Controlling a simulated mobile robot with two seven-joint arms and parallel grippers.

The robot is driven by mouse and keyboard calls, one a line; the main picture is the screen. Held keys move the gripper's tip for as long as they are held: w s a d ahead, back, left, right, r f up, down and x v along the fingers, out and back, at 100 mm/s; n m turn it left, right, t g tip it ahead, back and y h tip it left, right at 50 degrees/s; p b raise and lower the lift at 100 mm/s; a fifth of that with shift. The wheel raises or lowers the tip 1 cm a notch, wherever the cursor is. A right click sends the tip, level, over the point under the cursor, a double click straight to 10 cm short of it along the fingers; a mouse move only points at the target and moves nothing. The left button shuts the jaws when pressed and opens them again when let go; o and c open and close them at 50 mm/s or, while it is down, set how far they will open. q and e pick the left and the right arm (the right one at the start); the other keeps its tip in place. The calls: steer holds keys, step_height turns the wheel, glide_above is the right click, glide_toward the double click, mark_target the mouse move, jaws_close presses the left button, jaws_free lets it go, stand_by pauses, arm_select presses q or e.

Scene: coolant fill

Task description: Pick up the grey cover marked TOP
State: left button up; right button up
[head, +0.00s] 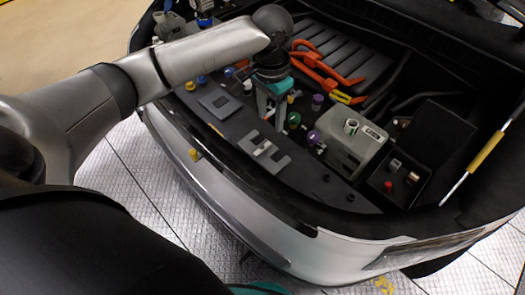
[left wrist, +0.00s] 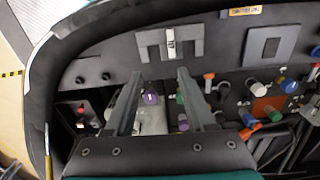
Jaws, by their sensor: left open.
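A flat grey notched cover (head: 257,143) with a small white label lies on the dark panel along the car's front edge. It also shows at the top middle of the left wrist view (left wrist: 152,45); the label's lettering is too small to read. My left gripper (head: 271,122) is open and empty, fingers pointing down above the panel, just behind the cover in the head view. In the left wrist view its two fingertips (left wrist: 160,74) stand apart, below the cover and not touching it. My right gripper's fingers are not in view.
A second flat grey plate (head: 219,103) with a rectangular centre lies to the left. Colored caps, including a green one (head: 294,119) and a purple one (head: 313,137), stand close to the gripper. A grey-green tank (head: 352,143) and a black open box (head: 396,180) are to the right.

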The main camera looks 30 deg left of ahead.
arm_select(q)
steer(key=a, duration=0.2)
steer(key=b, duration=0.2)
glide_above(262, 148)
steer(key=shift+n, duration=0.3)
steer(key=f, duration=0.8)
steer(key=shift+w+d+f, duration=0.2)
steer(key=shift+d+f, duration=0.1)
steer(key=shift+d, duration=0.1)
steer(key=shift+s+a+f, duration=0.1)
steer(key=shift+a+f, duration=0.05)
steer(key=shift+f, duration=1.25)
steer(key=shift+s+a+f, duration=0.1)
steer(key=shift+a+f, duration=0.05)
steer(key=shift+f, duration=1.2)
jaws_close()
